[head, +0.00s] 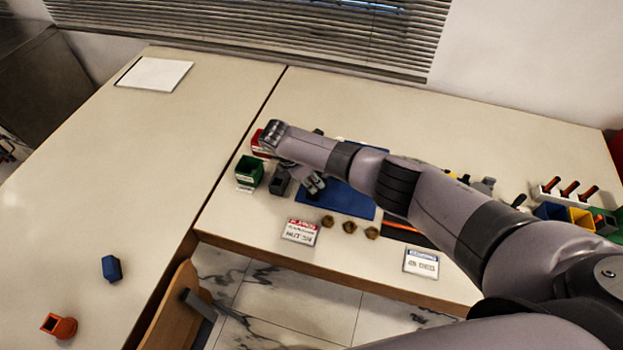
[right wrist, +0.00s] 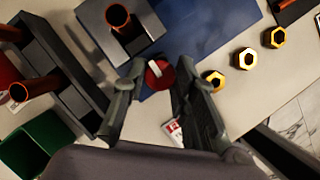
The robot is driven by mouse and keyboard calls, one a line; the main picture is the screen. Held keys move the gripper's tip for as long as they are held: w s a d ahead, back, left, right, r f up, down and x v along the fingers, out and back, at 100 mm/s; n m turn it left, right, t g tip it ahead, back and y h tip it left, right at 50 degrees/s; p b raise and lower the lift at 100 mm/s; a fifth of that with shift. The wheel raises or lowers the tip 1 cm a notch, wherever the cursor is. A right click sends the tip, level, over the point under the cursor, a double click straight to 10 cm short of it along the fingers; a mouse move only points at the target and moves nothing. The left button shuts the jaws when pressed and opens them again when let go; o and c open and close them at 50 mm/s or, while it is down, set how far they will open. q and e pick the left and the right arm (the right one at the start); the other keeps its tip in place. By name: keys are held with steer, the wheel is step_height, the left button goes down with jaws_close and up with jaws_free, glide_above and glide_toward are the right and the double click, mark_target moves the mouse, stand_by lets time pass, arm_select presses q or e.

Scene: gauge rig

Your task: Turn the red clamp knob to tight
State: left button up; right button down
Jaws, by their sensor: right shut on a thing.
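The red clamp knob (right wrist: 157,76) with a pale bar across its top shows in the right wrist view, between the fingertips of my right gripper (right wrist: 160,74). The gripper is shut on it, with a finger on each side. In the head view my right gripper (head: 314,184) is over the left part of the blue mat (head: 352,203), and the knob cannot be made out there. A grey block with a copper-coloured tube (right wrist: 121,18) stands just beyond the knob in the wrist view. Any tight mark is not readable. My left gripper is in neither view.
A green bin (head: 249,171) and a red bin (head: 260,141) stand left of the mat. Several brass nuts (head: 349,227) and a label card (head: 300,231) lie in front. A dark rack (right wrist: 62,75) holds tubes. The left table is mostly clear.

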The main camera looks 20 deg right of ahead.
steer(key=m+g+b, duration=0.1)
steer(key=m+b, duration=0.1)
steer(key=m, duration=0.1)
steer(key=shift+w+a+f, duration=0.1)
steer(key=shift+w+f, duration=0.05)
steer(key=m+g+b, duration=0.1)
steer(key=m+b, duration=0.1)
steer(key=m, duration=0.1)
steer(key=shift+b, duration=0.4)
steer(key=m+g+y+b, duration=0.1)
steer(key=m+b, duration=0.2)
steer(key=m+g+b, duration=0.1)
steer(key=m+b, duration=0.2)
steer(key=shift+w+m+y, duration=0.2)
steer(key=shift+m+y, duration=0.1)
steer(key=shift+y, duration=0.1)
steer(key=shift+d+m+g+y+b, duration=0.2)
steer(key=shift+m+b, duration=0.2)
steer(key=shift+m, duration=0.2)
steer(key=shift+d+m+g+y+b, duration=0.1)
steer(key=shift+m+y+b, duration=0.1)
steer(key=shift+m+b, duration=0.3)
steer(key=shift+r+m+y+b, duration=0.2)
steer(key=shift+m+y+b, duration=0.25)
steer(key=shift+m, duration=0.85)
steer(key=c, duration=1.3)
jaws_free()
steer(key=shift+g, duration=0.3)
